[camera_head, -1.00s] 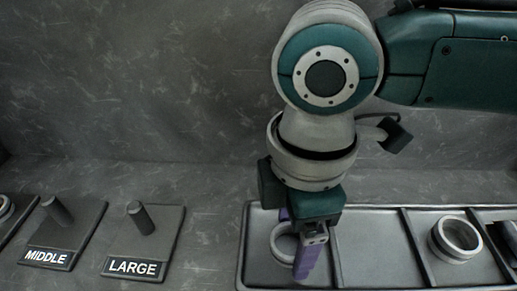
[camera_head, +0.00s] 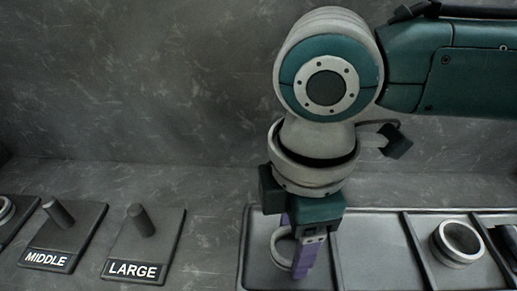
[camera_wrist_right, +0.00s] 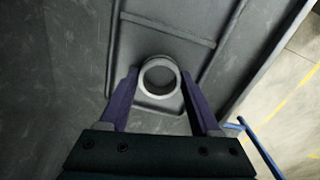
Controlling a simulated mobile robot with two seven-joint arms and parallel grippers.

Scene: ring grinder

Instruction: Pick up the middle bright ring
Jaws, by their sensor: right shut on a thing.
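A bright metal ring (camera_head: 274,247) stands in the left compartment of the grey tray (camera_head: 243,250). My right gripper (camera_head: 296,245) reaches down from above with its purple fingers on either side of this ring, shut on it. The near finger hides part of the ring in the head view. In the right wrist view the ring (camera_wrist_right: 159,92) sits between the two fingertips (camera_wrist_right: 159,77), still low in the compartment. I cannot tell whether it is clear of the tray floor. My left gripper is not in view.
Another bright ring (camera_head: 456,241) lies in a compartment further right. To the left stand plates with pegs labelled MIDDLE (camera_head: 50,260) and LARGE (camera_head: 135,269). Bare table lies between the LARGE plate and the tray.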

